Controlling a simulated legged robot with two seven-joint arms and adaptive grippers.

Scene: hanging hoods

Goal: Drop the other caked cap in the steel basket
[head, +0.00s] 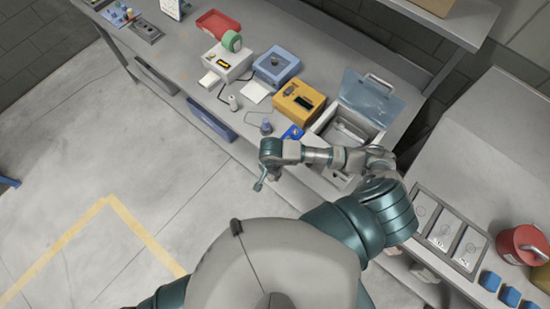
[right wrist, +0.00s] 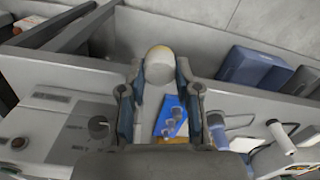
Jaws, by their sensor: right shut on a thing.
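My right gripper (head: 261,181) hangs in front of the bench edge in the head view. In the right wrist view, my right gripper (right wrist: 161,75) is shut on a pale, rounded cap (right wrist: 158,66) with a yellowish-brown end. I cannot pick the cap out in the head view. An open steel basin (head: 345,127) with a raised translucent blue lid (head: 371,97) stands on the bench, right of the gripper; a separate basket inside it is not clear. A small blue tray (head: 292,133) lies beside it, and also shows in the right wrist view (right wrist: 170,117). My left gripper is out of view.
A red pot (head: 523,244) and several blue blocks (head: 490,281) are on the right counter. Open floor lies at left.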

